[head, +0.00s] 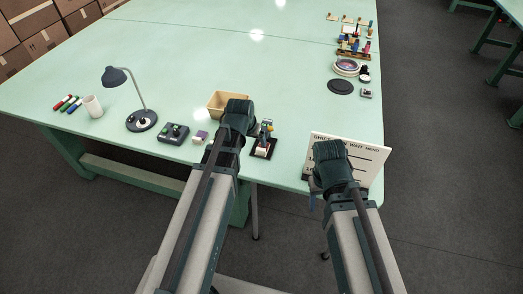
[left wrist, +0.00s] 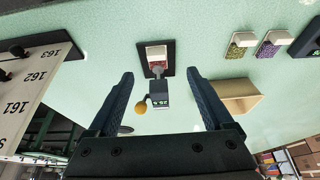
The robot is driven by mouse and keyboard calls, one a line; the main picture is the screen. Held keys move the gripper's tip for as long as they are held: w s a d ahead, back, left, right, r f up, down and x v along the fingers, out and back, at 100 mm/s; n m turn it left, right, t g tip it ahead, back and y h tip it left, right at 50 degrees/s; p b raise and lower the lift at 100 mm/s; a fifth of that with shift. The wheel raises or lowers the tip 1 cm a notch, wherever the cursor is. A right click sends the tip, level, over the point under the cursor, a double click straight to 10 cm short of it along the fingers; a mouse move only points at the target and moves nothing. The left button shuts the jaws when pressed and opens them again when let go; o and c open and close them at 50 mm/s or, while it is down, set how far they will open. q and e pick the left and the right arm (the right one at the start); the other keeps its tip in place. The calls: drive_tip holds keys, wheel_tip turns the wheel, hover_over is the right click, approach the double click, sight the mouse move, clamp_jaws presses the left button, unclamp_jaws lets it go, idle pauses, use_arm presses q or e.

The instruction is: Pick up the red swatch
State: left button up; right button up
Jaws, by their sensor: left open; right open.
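The red swatch (left wrist: 157,56), white at one end and red at the other, lies on a black plate (left wrist: 170,46) under a small gauge with a lit display (left wrist: 158,99). In the head view its red and white parts (head: 262,149) show at the table's front edge, right of my left gripper (head: 239,109). In the left wrist view my left gripper (left wrist: 160,76) is open and empty, its fingers on either side of the gauge, with the swatch ahead between the tips. My right gripper (head: 331,164) is in front of the white board; its fingers are hidden.
The white lettered board (head: 365,152) stands at the right front corner. A tan open box (head: 218,98) is behind the left gripper. A purple swatch (left wrist: 271,44) and a green-yellow one (left wrist: 239,43) lie nearby. A dark control box (head: 174,134) and lamp (head: 142,120) stand left. The table middle is clear.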

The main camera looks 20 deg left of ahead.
use_arm(q)
drive_tip(key=b, duration=0.8)
approach(260, 150)
drive_tip(key=f, duration=0.4)
drive_tip(key=shift+w+a+f, duration=0.3)
drive_tip(key=shift+w, duration=0.05)
drive_tip(key=shift+w, duration=0.1)
drive_tip(key=b+x, duration=0.4)
drive_tip(key=x, duration=0.1)
drive_tip(key=shift+w+d, duration=0.4)
drive_tip(key=shift+r, duration=0.1)
clamp_jaws()
